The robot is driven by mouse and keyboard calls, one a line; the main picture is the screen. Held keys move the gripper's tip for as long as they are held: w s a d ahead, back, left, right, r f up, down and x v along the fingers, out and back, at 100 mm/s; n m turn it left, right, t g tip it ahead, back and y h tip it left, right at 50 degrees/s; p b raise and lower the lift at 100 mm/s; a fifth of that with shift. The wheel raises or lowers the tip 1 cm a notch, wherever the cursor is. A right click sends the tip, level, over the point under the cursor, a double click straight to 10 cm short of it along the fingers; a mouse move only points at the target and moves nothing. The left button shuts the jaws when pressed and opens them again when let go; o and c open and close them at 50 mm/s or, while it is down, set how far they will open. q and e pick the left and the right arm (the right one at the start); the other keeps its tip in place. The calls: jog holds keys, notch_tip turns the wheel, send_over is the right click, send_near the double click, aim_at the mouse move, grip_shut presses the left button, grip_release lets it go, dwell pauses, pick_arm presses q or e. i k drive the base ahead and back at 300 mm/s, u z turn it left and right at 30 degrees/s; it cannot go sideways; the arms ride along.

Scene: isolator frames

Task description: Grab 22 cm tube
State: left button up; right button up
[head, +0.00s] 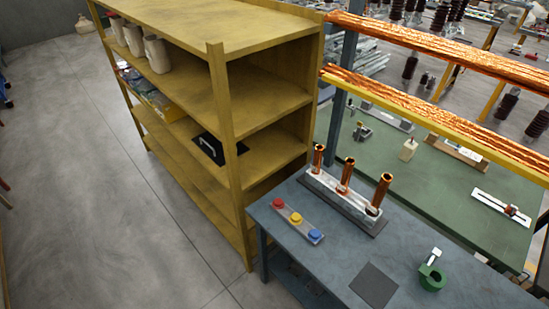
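Three copper tubes stand upright in a row in a light grey holder (327,190) on the blue-grey table (330,258). They are the left tube (318,158), the middle tube (345,175) and the right tube (380,194). The right tube looks longest in this view, but it also seems nearest, and I see no length marks. I cannot tell which one is 22 cm. The lower ends of the tubes are hidden in the holder. Neither of my grippers is in view.
On the table are a strip with red, yellow and blue knobs (297,221), a dark square plate (374,285) and a green ring-shaped tool (432,276). A yellow shelf unit (238,170) stands left of the table. A green bench (425,180) lies behind. The left floor is clear.

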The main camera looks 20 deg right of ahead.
aim_at(315, 167)
jog(key=u, duration=0.15)
jog(key=i, duration=1.2)
jog(key=z, duration=0.6)
